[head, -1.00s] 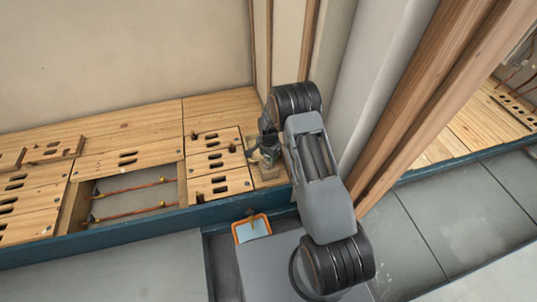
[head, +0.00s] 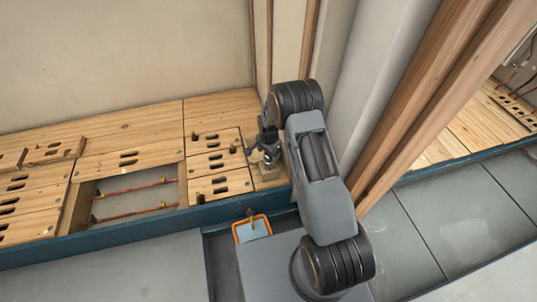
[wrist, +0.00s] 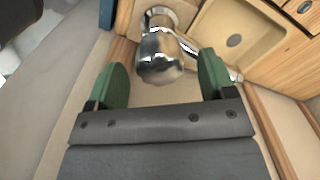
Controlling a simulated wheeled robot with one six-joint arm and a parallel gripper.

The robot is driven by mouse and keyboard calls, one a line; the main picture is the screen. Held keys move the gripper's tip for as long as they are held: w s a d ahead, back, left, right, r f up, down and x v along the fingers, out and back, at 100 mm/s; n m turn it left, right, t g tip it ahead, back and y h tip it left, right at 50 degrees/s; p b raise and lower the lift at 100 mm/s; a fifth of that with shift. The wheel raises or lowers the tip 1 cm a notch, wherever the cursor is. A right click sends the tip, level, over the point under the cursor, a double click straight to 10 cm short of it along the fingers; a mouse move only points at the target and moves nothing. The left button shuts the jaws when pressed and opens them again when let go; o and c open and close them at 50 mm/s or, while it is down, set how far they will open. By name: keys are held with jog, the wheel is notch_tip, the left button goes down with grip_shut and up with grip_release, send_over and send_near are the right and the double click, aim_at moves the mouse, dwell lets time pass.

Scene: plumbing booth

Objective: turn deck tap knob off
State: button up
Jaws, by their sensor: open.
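The deck tap is chrome, and its rounded knob (wrist: 158,58) shows at the top middle of the wrist view. A chrome spout or lever (wrist: 190,47) runs from it toward the right. My gripper (wrist: 162,66) is open, with one green finger on each side of the knob. A gap shows between each finger and the knob, so they look apart. In the head view my gripper (head: 268,148) is over the right end of the wooden deck, and its wrist and fingers largely hide the tap.
The wooden deck (head: 130,140) has slotted panels and an open bay with copper pipes (head: 135,188) to the left. A wall and timber post (head: 420,100) stand close on the right. An orange-rimmed tray (head: 252,229) lies in front of the deck's blue edge (head: 150,225).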

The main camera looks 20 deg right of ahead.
notch_tip(320, 180, up, 12)
jog(key=p, duration=0.3)
jog(key=shift+f, duration=0.1)
dwell(0.4)
jog(key=s+r+n+t+p, duration=0.1)
jog(key=s+r+n+p, duration=0.3)
jog(key=r, duration=0.7)
jog(key=s+r+m+p, duration=0.1)
jog(key=s+r+p, duration=0.1)
jog(key=r+p, duration=0.65)
jog(key=s+r+n+t+p, duration=0.1)
jog(key=s+r+n+p, duration=0.15)
jog(key=r, duration=1.15)
jog(key=s+r+n+t+p, duration=0.1)
jog(key=s+r+n+p, duration=0.5)
jog(key=s+r+p, duration=0.7)
jog(key=shift+s+r+t, duration=0.3)
jog(key=shift+s+r, duration=1.35)
jog(key=shift+r, duration=1.45)
jog(key=shift+a, duration=0.1)
